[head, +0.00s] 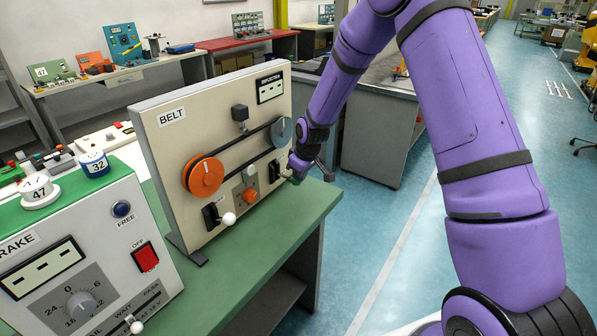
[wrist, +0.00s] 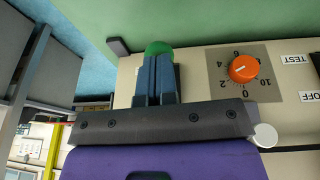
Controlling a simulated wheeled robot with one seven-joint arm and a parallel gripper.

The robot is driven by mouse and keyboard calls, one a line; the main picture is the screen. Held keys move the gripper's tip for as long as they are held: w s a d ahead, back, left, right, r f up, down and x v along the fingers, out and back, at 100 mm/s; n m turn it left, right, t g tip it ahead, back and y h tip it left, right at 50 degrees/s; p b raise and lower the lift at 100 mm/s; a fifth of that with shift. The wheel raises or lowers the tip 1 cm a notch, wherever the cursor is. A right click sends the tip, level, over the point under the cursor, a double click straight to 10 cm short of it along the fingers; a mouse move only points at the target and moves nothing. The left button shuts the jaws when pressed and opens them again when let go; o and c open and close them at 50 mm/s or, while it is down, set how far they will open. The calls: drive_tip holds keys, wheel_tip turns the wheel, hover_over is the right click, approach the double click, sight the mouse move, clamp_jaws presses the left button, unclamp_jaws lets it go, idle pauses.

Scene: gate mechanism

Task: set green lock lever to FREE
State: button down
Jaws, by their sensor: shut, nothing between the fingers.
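The green lock lever's round green knob (wrist: 158,47) shows in the wrist view right at my fingertips, partly covered by them. I cannot tell whether they touch it or are just in front of it. My gripper (wrist: 158,58) has its two blue fingers together, with nothing between them. In the head view my gripper (head: 297,172) is at the lower right edge of the cream BELT panel (head: 160,150). There the lever is mostly hidden by my gripper. The lever's position marks, including FREE, are not readable, so its setting cannot be told.
An orange dial (wrist: 243,68) and a white knob (wrist: 265,135) are beside my gripper in the wrist view. The BRAKE box (head: 75,250) stands left on the green bench (head: 255,270). Open floor (head: 390,230) lies right of the bench.

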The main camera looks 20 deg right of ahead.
drive_tip(key=shift+s+d+f, duration=0.1)
drive_tip(key=shift+f, duration=0.15)
drive_tip(key=shift+s+d+f+t+y, duration=0.1)
drive_tip(key=shift+s+f+t+y, duration=0.05)
drive_tip(key=shift+f+t+y, duration=0.65)
drive_tip(key=shift+s+d+f+t+y, duration=0.1)
drive_tip(key=shift+f+t+y, duration=0.4)
drive_tip(key=shift+f+t, duration=0.45)
drive_tip(key=shift+w+a+f, duration=0.1)
drive_tip(key=shift+f, duration=1.1)
drive_tip(key=v, duration=1)
drive_tip(key=shift+s+r, duration=0.25)
drive_tip(key=shift+s, duration=0.05)
